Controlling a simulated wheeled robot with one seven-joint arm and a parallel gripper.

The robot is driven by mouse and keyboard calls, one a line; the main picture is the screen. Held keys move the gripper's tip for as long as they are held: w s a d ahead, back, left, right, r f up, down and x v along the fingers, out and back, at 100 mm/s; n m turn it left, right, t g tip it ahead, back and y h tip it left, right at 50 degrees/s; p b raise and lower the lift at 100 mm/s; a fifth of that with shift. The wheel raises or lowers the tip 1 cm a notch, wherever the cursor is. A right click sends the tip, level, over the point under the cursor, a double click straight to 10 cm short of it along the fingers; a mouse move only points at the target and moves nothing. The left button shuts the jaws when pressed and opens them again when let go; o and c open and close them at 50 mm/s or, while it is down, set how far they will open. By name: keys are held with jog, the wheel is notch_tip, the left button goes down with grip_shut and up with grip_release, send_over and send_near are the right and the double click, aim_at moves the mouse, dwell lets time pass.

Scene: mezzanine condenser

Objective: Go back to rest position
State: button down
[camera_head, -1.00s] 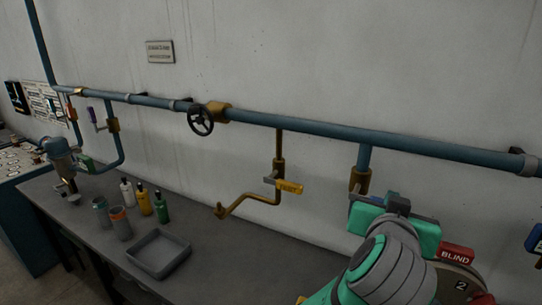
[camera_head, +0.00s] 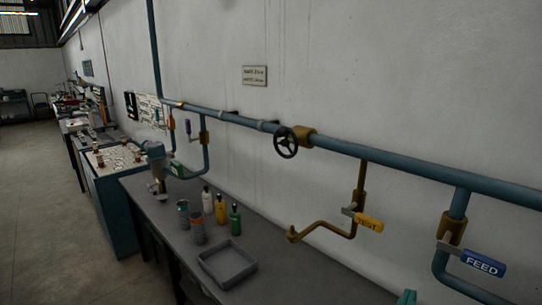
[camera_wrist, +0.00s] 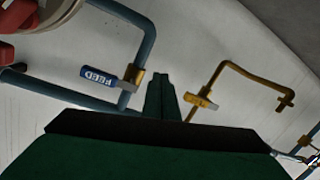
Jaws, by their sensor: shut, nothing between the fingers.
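My gripper (camera_wrist: 162,96) shows in the wrist view as dark green fingers close together at the centre, shut and empty. It is apart from the valves behind it. In the head view only a small green piece of my arm shows at the bottom edge, and the gripper is not visible. The blue FEED handle (camera_head: 483,263) sits on a brass valve at the right, and also shows left of my fingers in the wrist view (camera_wrist: 97,77). The yellow handle (camera_head: 368,223) is on the brass branch; it also shows right of my fingers (camera_wrist: 200,101).
A blue pipe (camera_head: 400,164) with a black handwheel (camera_head: 286,142) runs along the wall. The bench (camera_head: 285,281) below holds a grey tray (camera_head: 228,264), bottles (camera_head: 221,209) and cups (camera_head: 197,228). Open floor (camera_head: 62,230) lies at the left.

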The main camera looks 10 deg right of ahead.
jog(key=s+a+f+n+t+y, duration=0.2)
jog(key=s+a+f+n+y, duration=0.15)
jog(key=a+f, duration=0.7)
jog(key=s+a+f+n+t+y, duration=0.2)
jog(key=s+a+f+y, duration=0.15)
jog(key=a+f, duration=0.7)
jog(key=s+a+f+y, duration=0.2)
jog(key=s+a, duration=0.4)
jog(key=s, duration=0.5)
jog(key=s+a+f+y, duration=0.2)
jog(key=s+a, duration=0.5)
jog(key=s, duration=0.4)
jog(key=shift+a+f+y, duration=0.15)
jog(key=shift+f+y, duration=0.2)
jog(key=shift+y, duration=0.05)
jog(key=shift+w, duration=0.1)
